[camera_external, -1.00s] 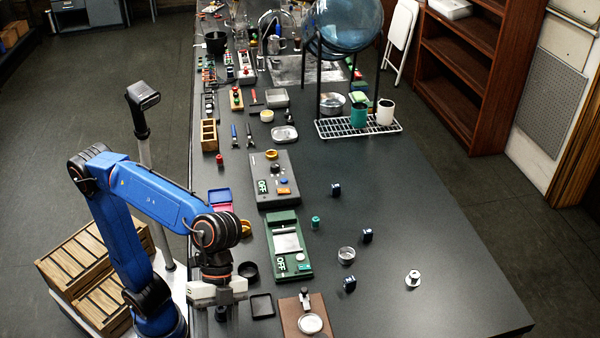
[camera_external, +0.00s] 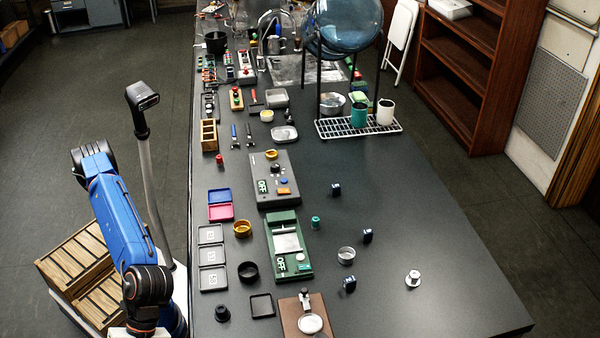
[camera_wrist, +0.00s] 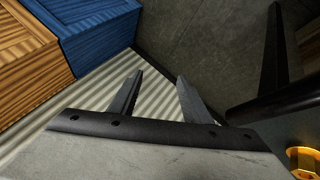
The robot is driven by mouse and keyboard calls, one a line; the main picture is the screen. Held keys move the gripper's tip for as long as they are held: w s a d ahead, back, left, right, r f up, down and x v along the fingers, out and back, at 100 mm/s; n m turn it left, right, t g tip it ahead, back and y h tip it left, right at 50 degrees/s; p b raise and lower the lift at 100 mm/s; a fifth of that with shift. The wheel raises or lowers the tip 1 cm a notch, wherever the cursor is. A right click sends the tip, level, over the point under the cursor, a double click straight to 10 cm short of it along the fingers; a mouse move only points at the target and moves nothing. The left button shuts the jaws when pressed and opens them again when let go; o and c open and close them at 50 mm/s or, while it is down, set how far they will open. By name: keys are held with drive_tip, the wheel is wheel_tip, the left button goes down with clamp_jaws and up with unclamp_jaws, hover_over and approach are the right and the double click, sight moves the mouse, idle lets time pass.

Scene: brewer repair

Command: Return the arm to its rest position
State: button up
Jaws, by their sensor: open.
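My blue arm is folded beside the left edge of the bench (camera_external: 430,270) in the external view, clear of the bench top. My gripper is hidden or out of frame there. In the wrist view my gripper (camera_wrist: 158,92) is open, its two dark fingers apart with nothing between them. It points down over a ribbed pale surface and the dark floor (camera_wrist: 195,35).
Wooden crates (camera_external: 80,262) stand left of my arm, and a wooden and a blue crate (camera_wrist: 95,30) show in the wrist view. The bench's left edge holds trays (camera_external: 211,255), a black ring (camera_external: 248,271), a green device (camera_external: 290,262) and a grey device (camera_external: 275,195).

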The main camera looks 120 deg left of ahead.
drive_tip(key=s+a+f+n+t+y, duration=0.1)
drive_tip(key=s+a+f+y, duration=0.1)
drive_tip(key=s+a+f, duration=0.4)
drive_tip(key=s+a+f+n+t+y, duration=0.1)
drive_tip(key=s+a+f, duration=0.6)
drive_tip(key=a, duration=0.8)
drive_tip(key=s+a+f+n+y, duration=0.2)
drive_tip(key=s+a+f+y, duration=0.2)
drive_tip(key=s+a+f, duration=0.3)
drive_tip(key=s+a, duration=0.2)
drive_tip(key=a, duration=0.2)
drive_tip(key=shift+s+f+n+t+y, duration=0.15)
drive_tip(key=shift+s+n+t+y, duration=0.15)
drive_tip(key=shift+t+y, duration=0.1)
drive_tip(key=shift+c, duration=0.2)
idle(0.4)
